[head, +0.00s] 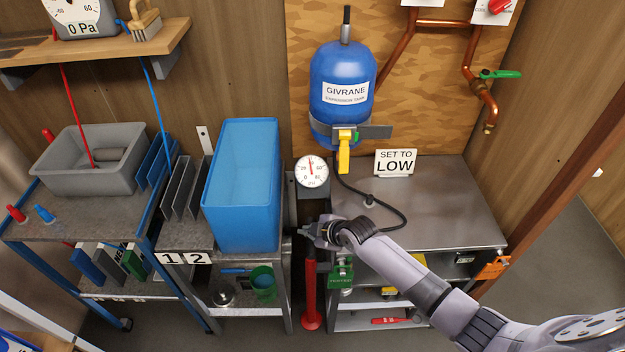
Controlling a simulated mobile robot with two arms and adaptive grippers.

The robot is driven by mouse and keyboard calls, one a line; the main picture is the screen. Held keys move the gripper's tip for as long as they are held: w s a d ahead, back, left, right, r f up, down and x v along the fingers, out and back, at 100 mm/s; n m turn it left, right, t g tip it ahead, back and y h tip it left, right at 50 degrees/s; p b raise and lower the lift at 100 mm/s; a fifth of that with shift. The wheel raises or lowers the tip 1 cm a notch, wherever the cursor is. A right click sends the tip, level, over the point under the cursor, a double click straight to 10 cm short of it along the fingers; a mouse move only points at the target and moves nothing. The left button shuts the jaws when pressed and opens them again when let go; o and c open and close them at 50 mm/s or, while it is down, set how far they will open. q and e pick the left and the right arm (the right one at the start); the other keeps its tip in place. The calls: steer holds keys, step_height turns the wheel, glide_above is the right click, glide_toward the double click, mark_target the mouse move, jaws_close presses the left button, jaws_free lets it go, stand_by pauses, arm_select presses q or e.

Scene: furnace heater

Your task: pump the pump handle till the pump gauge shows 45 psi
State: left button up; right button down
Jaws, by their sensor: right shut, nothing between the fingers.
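The pump gauge (311,171) is a round white dial marked psi, with a red needle pointing roughly straight up. Its exact reading is too small to tell. Below it stands a red pump tube (310,290) on the floor, between the two benches. My right gripper (306,232) is in front of the tube's upper end, shut and with nothing between its fingers. I cannot clearly make out the pump handle; the gripper and wrist hide part of that area. Whether the gripper touches the pump cannot be told. My left gripper is out of view.
A blue Givrane expansion tank (345,85) hangs on the board above. A black hose (405,216) curves over the right metal bench (450,200). A "Set to low" sign (395,162) stands at its back. A tall blue bin (240,190) is left of the pump.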

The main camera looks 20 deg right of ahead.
steer(key=shift+s+f+b, duration=0.15)
steer(key=shift+f+b, duration=1.1)
steer(key=shift+f, duration=0.6)
stand_by(0.9)
steer(key=shift+r, duration=0.1)
steer(key=shift+r+p, duration=4.1)
steer(key=shift+r, duration=0.4)
steer(key=shift+w, duration=0.2)
steer(key=shift+r+p, duration=0.45)
step_height(320, 180, up, 5)
steer(key=p, duration=0.4)
steer(key=shift+p, duration=0.4)
